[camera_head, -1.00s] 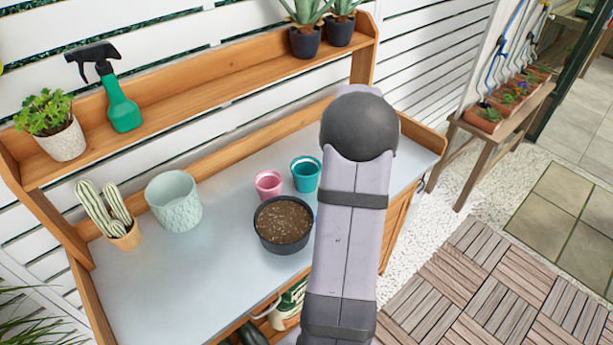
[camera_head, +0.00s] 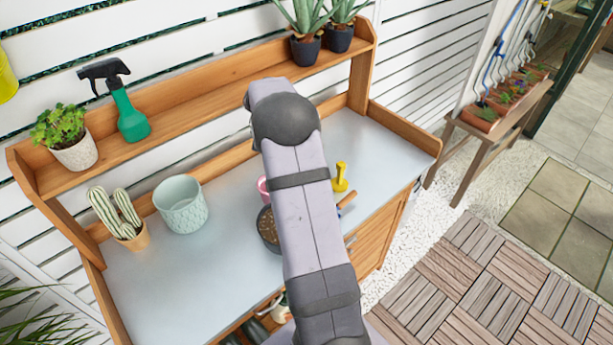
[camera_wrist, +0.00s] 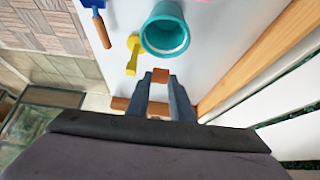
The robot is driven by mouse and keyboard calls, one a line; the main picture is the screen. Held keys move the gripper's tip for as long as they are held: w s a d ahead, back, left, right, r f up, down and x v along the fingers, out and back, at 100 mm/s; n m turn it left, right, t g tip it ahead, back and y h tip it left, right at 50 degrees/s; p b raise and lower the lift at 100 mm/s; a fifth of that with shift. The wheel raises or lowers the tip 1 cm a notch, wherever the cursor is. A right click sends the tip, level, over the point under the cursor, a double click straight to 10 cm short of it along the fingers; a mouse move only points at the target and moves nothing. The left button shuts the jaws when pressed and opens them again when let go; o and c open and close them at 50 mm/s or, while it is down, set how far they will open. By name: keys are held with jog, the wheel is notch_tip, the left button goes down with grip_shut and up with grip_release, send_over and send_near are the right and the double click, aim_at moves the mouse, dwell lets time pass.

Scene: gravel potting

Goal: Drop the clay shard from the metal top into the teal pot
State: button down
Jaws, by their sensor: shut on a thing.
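My gripper (camera_wrist: 159,82) is shut on the clay shard (camera_wrist: 160,76), a small orange-brown piece between its fingertips in the wrist view. The teal pot (camera_wrist: 165,30) stands just ahead of the fingertips in that view, its open mouth facing the camera. The shard appears beside the pot's rim, not over its opening; its height above the metal top (camera_head: 190,275) is hard to tell. In the head view my arm hides the gripper, the shard and the teal pot.
A yellow tool (camera_wrist: 133,52) and a blue trowel (camera_wrist: 97,20) with a wooden handle lie near the teal pot. A pink pot (camera_head: 263,189) and a dark soil-filled pot (camera_head: 267,228) are partly behind my arm. A pale green pot (camera_head: 181,205) stands left. The front left top is clear.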

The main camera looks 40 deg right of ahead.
jog(key=shift+f+b, duration=0.75)
jog(key=shift+f, duration=2.25)
jog(key=c, duration=1.5)
grip_release()
jog(key=shift+a+r, duration=0.1)
jog(key=shift+b+v, duration=1.55)
jog(key=shift+v, duration=2)
